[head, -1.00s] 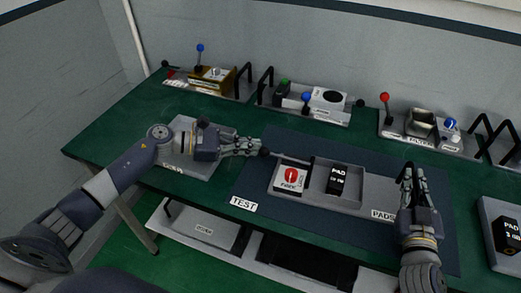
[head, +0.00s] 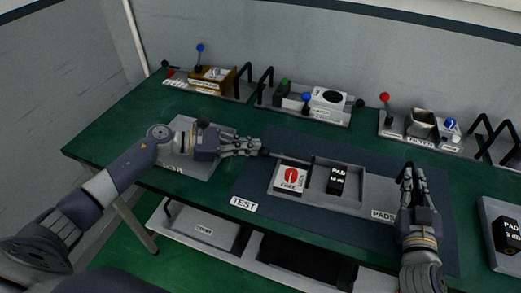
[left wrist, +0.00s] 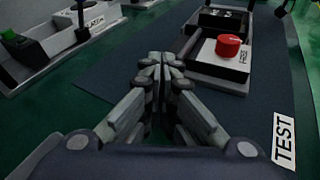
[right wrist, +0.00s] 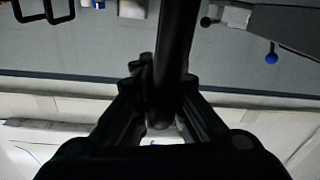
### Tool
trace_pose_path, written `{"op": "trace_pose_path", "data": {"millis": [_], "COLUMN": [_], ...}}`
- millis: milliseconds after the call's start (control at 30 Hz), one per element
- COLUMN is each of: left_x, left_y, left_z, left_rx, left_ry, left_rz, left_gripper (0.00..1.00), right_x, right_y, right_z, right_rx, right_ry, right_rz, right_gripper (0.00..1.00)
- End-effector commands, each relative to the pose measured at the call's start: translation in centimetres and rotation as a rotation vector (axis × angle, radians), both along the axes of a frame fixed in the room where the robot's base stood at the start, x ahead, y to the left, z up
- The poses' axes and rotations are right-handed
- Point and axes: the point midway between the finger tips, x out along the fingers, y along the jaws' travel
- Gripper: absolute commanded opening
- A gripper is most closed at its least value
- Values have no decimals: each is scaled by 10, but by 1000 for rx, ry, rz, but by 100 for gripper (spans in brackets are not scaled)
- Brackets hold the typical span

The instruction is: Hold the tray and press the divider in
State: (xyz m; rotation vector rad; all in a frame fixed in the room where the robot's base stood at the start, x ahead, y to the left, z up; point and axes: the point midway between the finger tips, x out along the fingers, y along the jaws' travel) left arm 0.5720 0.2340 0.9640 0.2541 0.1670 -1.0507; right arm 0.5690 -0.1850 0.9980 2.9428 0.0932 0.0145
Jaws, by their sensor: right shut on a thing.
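The grey tray (head: 360,205) lies on the dark blue mat, with a TEST label at its front left and a PADS label at its right. Its left part holds a white block with a red FREE/LOCK knob (head: 291,175), also in the left wrist view (left wrist: 229,45). A black PAD block (head: 337,180) stands in the middle compartment. I cannot clearly pick out the divider. My left gripper (head: 261,147) is at the tray's back left corner, by a small dark rod end; its fingertips meet in the left wrist view (left wrist: 161,68). My right gripper (head: 407,172) is shut on a dark upright bar (right wrist: 176,60) at the tray's right end.
Fixtures with coloured knobs line the back of the green bench: a yellow one (head: 212,76), a white one (head: 328,97) and a filter one (head: 422,122). Another PAD block (head: 508,231) sits in a grey holder at the far right. A grey plate lies under my left arm.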

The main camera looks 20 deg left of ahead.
Motion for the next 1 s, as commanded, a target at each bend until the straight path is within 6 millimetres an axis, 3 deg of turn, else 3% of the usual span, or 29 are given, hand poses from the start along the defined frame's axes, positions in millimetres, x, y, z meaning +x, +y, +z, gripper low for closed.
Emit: {"op": "trace_pose_path", "data": {"millis": [33, 1000], "left_x": [0, 0], "left_y": [0, -16], "left_z": [0, -1], "left_rx": [0, -1], "left_ry": [0, 0], "left_rz": [0, -3], "left_gripper": [0, 0], "right_x": [0, -1], "right_y": [-2, -1], "right_z": [-7, -7], "right_rx": [-2, 0], "right_ry": [14, 14], "right_rz": [-6, -3], "right_gripper": [0, 0]}}
